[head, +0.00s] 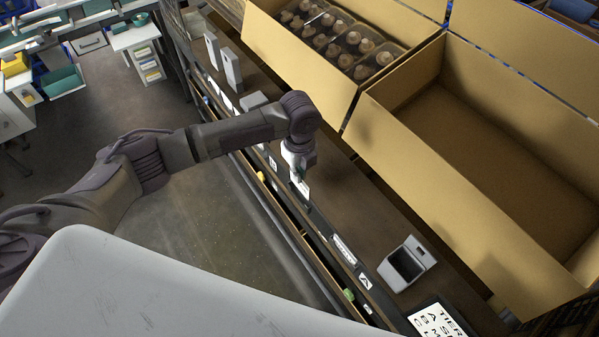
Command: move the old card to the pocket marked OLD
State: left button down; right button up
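My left gripper (300,176) points down at the dark rail along the shelf's front edge, near the middle of the head view. A small white card (304,189) shows right at its fingertips. I cannot tell whether the fingers are closed on this card or only beside it. Further white cards or labels sit along the rail, one long (344,250) and one smaller (365,281) nearer to me. Their print is too small to read, so I cannot tell which pocket is marked OLD. My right gripper is out of view.
An open cardboard box with mushrooms in a tray (340,42) stands behind the shelf, beside an empty open box (490,150). A grey device (407,263) and a printed sheet (437,320) lie at the lower right. Grey upright devices (231,68) stand at upper left.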

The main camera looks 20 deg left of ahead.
aim_at(300, 189)
pick_arm(q)
jog(key=shift+f+b, duration=1.7)
jog(key=shift+f, duration=1.05)
jog(key=shift+f, duration=0.2)
jog(key=c, duration=1.2)
grip_release()
jog(key=shift+c, duration=0.2)
